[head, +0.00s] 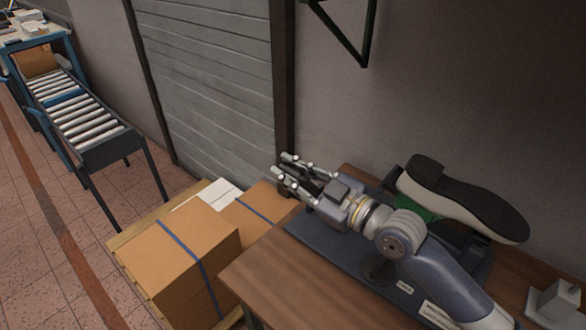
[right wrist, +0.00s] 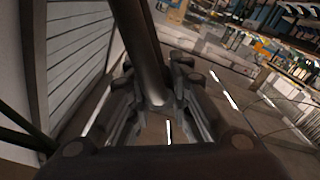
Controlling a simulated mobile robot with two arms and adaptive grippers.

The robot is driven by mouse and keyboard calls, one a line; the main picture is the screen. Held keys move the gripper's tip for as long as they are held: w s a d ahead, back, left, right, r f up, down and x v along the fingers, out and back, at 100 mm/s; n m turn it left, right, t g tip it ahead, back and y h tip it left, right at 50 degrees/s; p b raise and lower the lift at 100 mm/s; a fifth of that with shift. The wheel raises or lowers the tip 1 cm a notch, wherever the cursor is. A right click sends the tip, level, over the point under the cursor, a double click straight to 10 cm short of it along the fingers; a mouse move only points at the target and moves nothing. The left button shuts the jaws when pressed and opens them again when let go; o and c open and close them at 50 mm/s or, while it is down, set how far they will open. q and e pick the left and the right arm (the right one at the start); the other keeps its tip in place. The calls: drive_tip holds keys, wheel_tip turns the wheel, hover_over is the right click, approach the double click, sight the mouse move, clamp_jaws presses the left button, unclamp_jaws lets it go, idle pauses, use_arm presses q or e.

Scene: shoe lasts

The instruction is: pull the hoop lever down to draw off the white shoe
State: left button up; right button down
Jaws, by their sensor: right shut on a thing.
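The white shoe (head: 462,208) is sole up at the right of the head view, with its black sole on top and a pale side below. A bit of green last (head: 415,207) shows under it. My right gripper (head: 286,166) is left of the shoe, above the dark base plate (head: 312,240). In the right wrist view, a dark bar of the hoop lever (right wrist: 139,45) runs down between the fingers, and the gripper is shut on it. My right arm hides much of the stand and lever in the head view. My left gripper is out of view.
The wooden table (head: 262,272) carries the base plate. A grey block-like object (head: 555,303) is at its right front. Strapped cardboard boxes (head: 180,255) stand on a pallet left of the table. A roller conveyor (head: 85,115) is farther left. A wall rises behind.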

drive_tip(key=c, duration=1.4)
unclamp_jaws()
drive_tip(key=shift+w, duration=0.1)
drive_tip(key=shift+c, duration=0.2)
drive_tip(key=v, duration=1.2)
